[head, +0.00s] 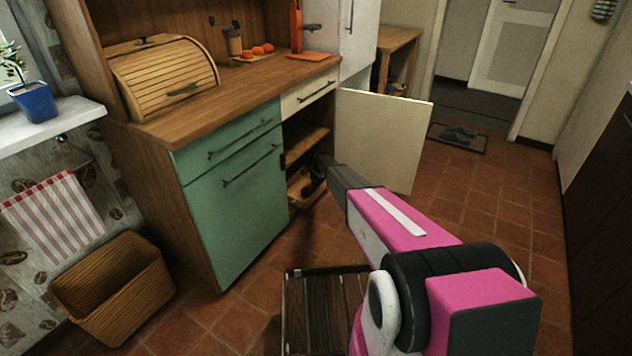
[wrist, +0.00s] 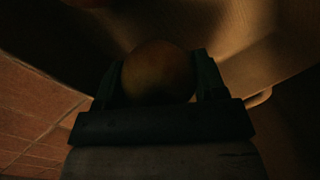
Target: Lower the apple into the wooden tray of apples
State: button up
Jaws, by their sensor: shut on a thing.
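My gripper (wrist: 160,62) is shut on a round brownish apple (wrist: 158,75), with a dark finger on each side of it in the dim wrist view. In the head view my gripper (head: 323,165) is at the opening of the low cupboard, and the apple is hidden there. A small wooden box or tray (head: 304,196) sits low in the cupboard, with dark shapes by it. I cannot tell whether apples lie in it. A sliver of a reddish thing (wrist: 92,3) shows at the top edge of the wrist view.
The open cupboard door (head: 385,135) stands to the right of the gripper. A shelf (head: 306,145) crosses the cupboard above the low tray. Orange fruits (head: 257,50) lie on a board on the worktop. A wicker basket (head: 115,290) stands at left. Tiled floor is clear at right.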

jog(key=o, duration=1.1)
jog(key=shift+c, duration=0.2)
jog(key=shift+d+r, duration=0.1)
jog(key=shift+r, duration=0.5)
notch_tip(320, 180, up, 10)
jog(key=s+d, duration=0.2)
jog(key=s+d+r+n, duration=0.2)
jog(key=s+r, duration=0.8)
jog(key=s, duration=1.2)
jog(key=s+d+r+n+h, duration=0.1)
jog(key=s+r+n, duration=0.5)
jog(key=s, duration=1.6)
jog(key=s+d+r+n+g, duration=0.1)
jog(key=s+r+n, duration=0.3)
jog(key=s+r, duration=1)
jog(key=s+d, duration=0.1)
jog(key=s, duration=0.7)
jog(key=shift+s+d+r+h, duration=0.25)
jog(key=shift+s+d+h, duration=0.05)
jog(key=shift+s+h, duration=0.1)
